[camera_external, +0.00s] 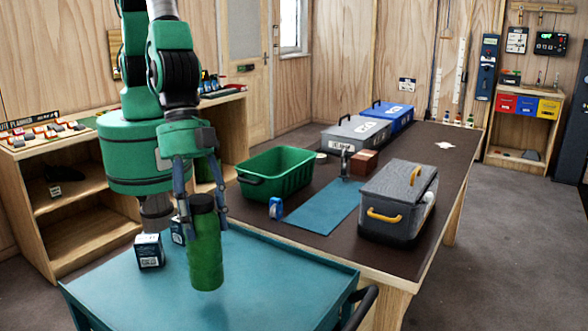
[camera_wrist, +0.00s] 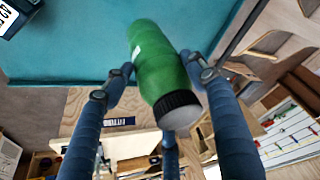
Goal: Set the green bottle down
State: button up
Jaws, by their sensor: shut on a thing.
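The green bottle (camera_external: 206,245) has a dark cap and hangs nearly upright over the teal cart top (camera_external: 300,275) in the external view. My gripper (camera_external: 205,205) is shut on its upper part, with a finger on each side.
Small white-and-dark boxes (camera_external: 149,251) stand on the cart just left of the bottle. The cart's right side is clear, with a black handle (camera_external: 360,308) at its edge. Behind are a green bin (camera_external: 277,174) and a grey toolbox (camera_external: 398,203) on the dark table.

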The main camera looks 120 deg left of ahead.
jog(key=w+a+n+y+b, duration=0.15)
jog(key=a+n, duration=0.25)
jog(key=a, duration=1.3)
jog(key=w+a+n+y+b, duration=0.15)
jog(key=a+n, duration=0.25)
jog(key=a, duration=1.3)
jog(key=s+a+n+y+b, duration=0.1)
jog(key=s+a+n, duration=0.2)
jog(key=a, duration=1)
jog(key=s+a+r+n+y+b, duration=0.1)
jog(key=s+a+n, duration=0.3)
jog(key=a, duration=0.9)
jog(key=shift+s+a+r+g+y+b, duration=0.3)
jog(key=shift+s+g+y+b, duration=0.15)
jog(key=shift+s+b, duration=0.5)
jog(key=shift+s, duration=0.15)
notch_tip(320, 180, down, 6)
jog(key=shift+f+b, duration=0.15)
jog(key=shift+b, duration=0.3)
jog(key=shift+f+b, duration=0.45)
jog(key=shift+f, duration=1.55)
